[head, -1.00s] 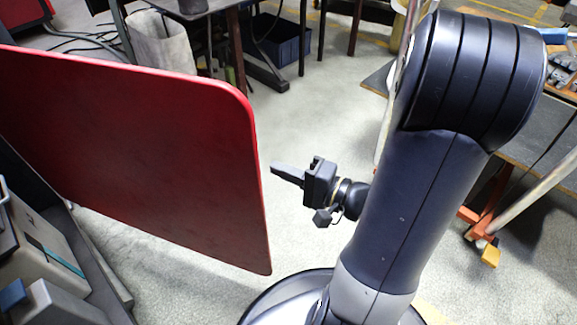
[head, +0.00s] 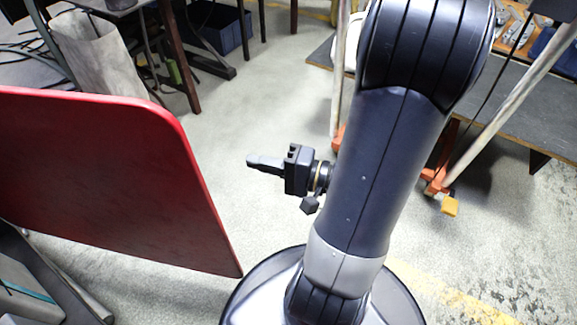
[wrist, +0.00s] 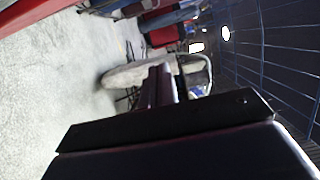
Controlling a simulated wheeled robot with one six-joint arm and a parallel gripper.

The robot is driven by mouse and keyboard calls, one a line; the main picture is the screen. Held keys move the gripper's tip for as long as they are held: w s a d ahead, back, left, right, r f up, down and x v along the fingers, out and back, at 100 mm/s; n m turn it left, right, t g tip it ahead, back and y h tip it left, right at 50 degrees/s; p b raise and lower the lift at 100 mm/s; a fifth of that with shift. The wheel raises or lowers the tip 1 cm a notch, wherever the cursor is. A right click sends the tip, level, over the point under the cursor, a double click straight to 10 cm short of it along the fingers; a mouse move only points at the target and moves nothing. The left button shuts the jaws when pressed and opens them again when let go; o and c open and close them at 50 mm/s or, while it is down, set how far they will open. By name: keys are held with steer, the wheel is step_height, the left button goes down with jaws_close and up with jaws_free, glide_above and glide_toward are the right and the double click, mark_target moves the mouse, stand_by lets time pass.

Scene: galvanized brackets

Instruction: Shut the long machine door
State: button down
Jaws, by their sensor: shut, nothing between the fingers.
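The long machine door is a red panel (head: 110,185) standing open at the left of the head view, with a rounded upper corner. Its left part runs out of the picture. My gripper (head: 250,161) is to the right of the door's free edge, apart from it, pointing left. Its fingers are shut and empty. In the wrist view the shut fingers (wrist: 160,85) point away over the floor, and a red strip (wrist: 45,12) shows at the top left; I cannot tell for sure that it is the door.
A grey machine part (head: 45,280) lies at the lower left below the door. A table with dark legs (head: 178,55) and a blue bin (head: 220,28) stand behind. A dark workbench (head: 500,100) with orange-footed poles is at the right. Pale floor is clear between door and gripper.

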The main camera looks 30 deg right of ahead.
steer(key=v, duration=0.6)
steer(key=shift+p, duration=0.35)
